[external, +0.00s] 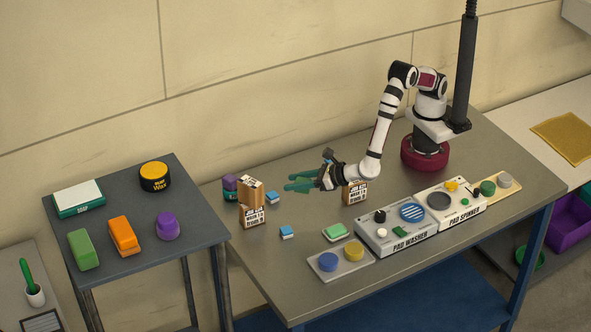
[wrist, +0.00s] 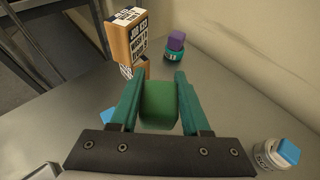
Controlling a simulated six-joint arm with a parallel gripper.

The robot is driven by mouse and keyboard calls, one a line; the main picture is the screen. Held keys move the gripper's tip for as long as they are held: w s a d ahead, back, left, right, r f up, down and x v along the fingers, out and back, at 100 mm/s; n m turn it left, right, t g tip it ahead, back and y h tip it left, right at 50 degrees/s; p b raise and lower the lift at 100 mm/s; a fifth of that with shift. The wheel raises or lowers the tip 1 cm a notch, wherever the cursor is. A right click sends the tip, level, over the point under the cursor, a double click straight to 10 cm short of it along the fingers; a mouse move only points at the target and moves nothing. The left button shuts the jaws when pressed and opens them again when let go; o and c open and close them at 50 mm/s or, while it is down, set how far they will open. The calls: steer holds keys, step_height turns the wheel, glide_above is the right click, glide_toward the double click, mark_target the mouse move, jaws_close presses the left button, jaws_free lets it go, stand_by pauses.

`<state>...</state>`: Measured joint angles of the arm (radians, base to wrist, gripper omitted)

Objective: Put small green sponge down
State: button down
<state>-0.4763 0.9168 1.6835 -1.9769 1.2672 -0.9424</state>
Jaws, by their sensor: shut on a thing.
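My gripper (external: 292,182) hangs above the left-middle of the grey table, its teal fingers pointing left. In the wrist view my gripper (wrist: 157,84) is shut on a small green sponge (wrist: 159,105), a rounded block between the two fingers. The tabletop shows around and beyond it. I cannot clearly make out the held sponge in the external view, where the fingers blend with it. The grey table (external: 490,160) has bare surface below and around the gripper.
Printed cartons (external: 253,217) stand stacked left of the gripper, with a purple-topped teal item (external: 230,188) behind. Small blue pieces (external: 287,232) lie nearby. A side table (external: 120,278) holds coloured blocks.

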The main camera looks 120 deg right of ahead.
steer(key=w+a+f, duration=0.1)
steer(key=a+f, duration=0.1)
steer(key=a, duration=0.1)
steer(key=a+f, duration=0.2)
steer(key=a, duration=0.2)
steer(key=w+a+f, duration=0.1)
steer(key=a+f, duration=0.1)
steer(key=a, duration=0.1)
steer(key=shift+w+a+f, duration=0.15)
steer(key=shift+w+f, duration=0.1)
steer(key=shift+w, duration=0.05)
steer(key=shift+a+f, duration=0.15)
steer(key=shift+f, duration=0.95)
steer(key=shift+a+f, duration=0.1)
steer(key=shift+f, duration=0.95)
steer(key=shift+f, duration=0.1)
steer(key=shift+c, duration=1.9)
jaws_free()
